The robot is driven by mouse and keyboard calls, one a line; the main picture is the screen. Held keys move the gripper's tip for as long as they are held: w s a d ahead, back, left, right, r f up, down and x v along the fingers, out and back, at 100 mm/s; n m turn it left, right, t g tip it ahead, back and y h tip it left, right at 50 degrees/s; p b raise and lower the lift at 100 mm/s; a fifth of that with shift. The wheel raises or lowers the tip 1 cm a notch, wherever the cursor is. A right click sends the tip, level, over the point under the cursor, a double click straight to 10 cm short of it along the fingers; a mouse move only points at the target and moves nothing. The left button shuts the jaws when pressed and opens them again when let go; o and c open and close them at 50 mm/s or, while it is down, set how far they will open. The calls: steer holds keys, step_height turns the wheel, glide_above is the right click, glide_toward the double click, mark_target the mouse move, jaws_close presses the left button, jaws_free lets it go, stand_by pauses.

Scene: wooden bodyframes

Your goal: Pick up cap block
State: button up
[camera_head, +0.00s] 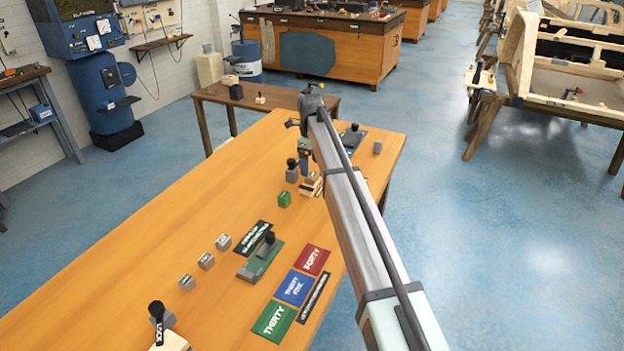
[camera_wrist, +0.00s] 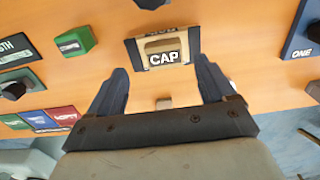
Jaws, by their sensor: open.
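The cap block (camera_wrist: 163,50) is a cream block with a black label reading CAP, on the orange table in the upper middle of the wrist view. In the head view a cream and dark block (camera_head: 311,187), seemingly the same one, shows just below my gripper and partly behind my arm. My gripper (camera_wrist: 161,68) is open, its two dark fingers spread toward the left and right sides of the cap block. Nothing is between the fingertips. The gripper also shows in the head view (camera_head: 306,160), pointing down over the far part of the table.
A green block (camera_wrist: 76,40) lies left of the cap block, and a dark round knob (camera_wrist: 151,3) stands just beyond it. A blue plate marked ONE (camera_wrist: 303,30) is at the right. Labelled plates and small grey blocks (camera_head: 206,260) spread over the near table (camera_head: 130,240).

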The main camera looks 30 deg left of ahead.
mark_target(312, 175)
steer(key=f, duration=0.5)
steer(key=shift+w+d, duration=0.15)
steer(key=shift+w, duration=0.15)
steer(key=c, duration=1.1)
steer(key=shift+r, duration=0.15)
